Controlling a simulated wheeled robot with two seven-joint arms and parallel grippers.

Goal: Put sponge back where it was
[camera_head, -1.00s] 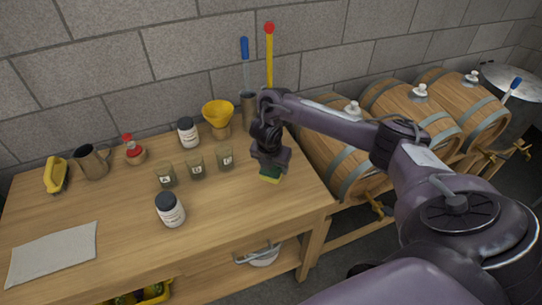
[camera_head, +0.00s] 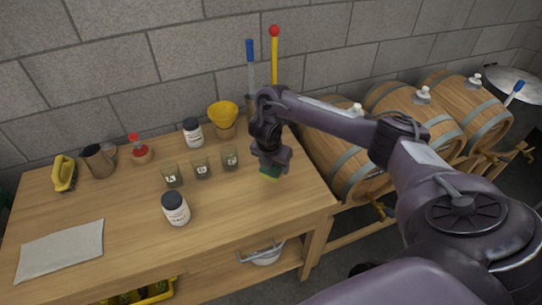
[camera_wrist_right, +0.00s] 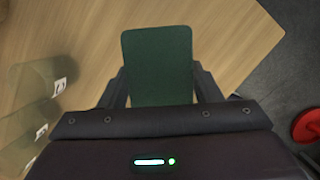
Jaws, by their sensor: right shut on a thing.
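The sponge (camera_head: 270,174), green and yellow, is at the right part of the wooden table (camera_head: 120,232). My right gripper (camera_head: 270,163) points down and is shut on it. In the right wrist view the sponge's dark green face (camera_wrist_right: 158,62) shows between the two fingers of the gripper (camera_wrist_right: 160,85). The sponge is at or just above the tabletop; I cannot tell whether it touches. My left gripper is not in view.
Several labelled glasses (camera_head: 230,159) stand left of the gripper. A yellow funnel (camera_head: 222,115), white jars (camera_head: 176,209), a jug (camera_head: 98,161) and a grey cloth (camera_head: 60,250) are on the table. Barrels (camera_head: 338,155) lie to the right. The table's front middle is clear.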

